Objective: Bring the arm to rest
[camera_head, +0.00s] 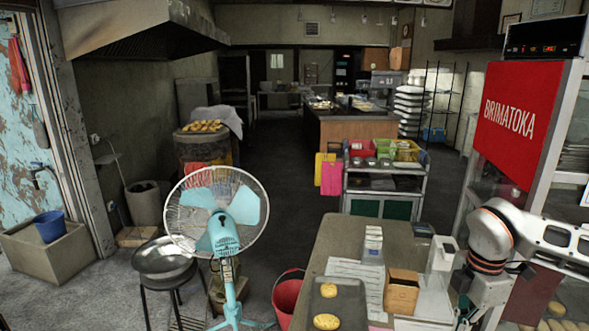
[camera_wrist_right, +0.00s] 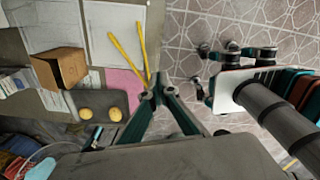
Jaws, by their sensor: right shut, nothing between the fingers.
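My right arm (camera_head: 492,238) comes in from the right edge of the head view, bent above the right side of the near table. Its gripper is hard to make out there. In the right wrist view my right gripper (camera_wrist_right: 158,82) is shut, with nothing between its fingertips. The fingers appear over the table's edge, close to a pink sheet (camera_wrist_right: 122,82) and a pair of yellow sticks or tongs (camera_wrist_right: 128,50); I cannot tell the height. My left gripper is not in view.
The near table (camera_head: 335,243) carries a tray (camera_head: 351,300) with two bread rolls, an open cardboard box (camera_head: 401,290) and papers. A fan (camera_head: 218,212) stands left of it. A red sign panel (camera_head: 520,117) rises at right. Open floor (camera_head: 283,180) lies behind the fan.

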